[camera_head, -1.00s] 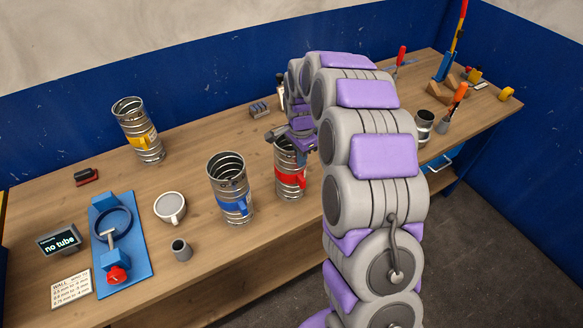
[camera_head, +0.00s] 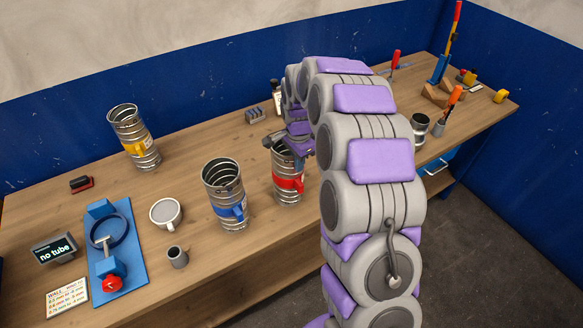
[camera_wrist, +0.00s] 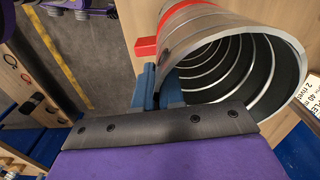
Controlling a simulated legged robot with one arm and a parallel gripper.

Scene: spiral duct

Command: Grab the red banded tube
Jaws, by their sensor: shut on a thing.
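The red banded tube (camera_head: 287,197) is a ribbed metal cylinder with a red band and tab. It stands upright on the bench in the head view, with its top partly hidden by my gripper (camera_head: 285,142). In the wrist view the tube (camera_wrist: 285,75) fills the upper right, its open mouth and inner ridges towards the camera and its red tab at the left. The blue fingers of my gripper (camera_wrist: 160,88) are shut on the tube's wall at its rim. I cannot tell any gap between tube and bench.
A blue banded tube (camera_head: 226,190) stands close to the left. A yellow banded tube (camera_head: 135,138), a white mug (camera_head: 165,213), a small grey cup (camera_head: 177,257) and a blue fixture (camera_head: 122,240) stand farther left.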

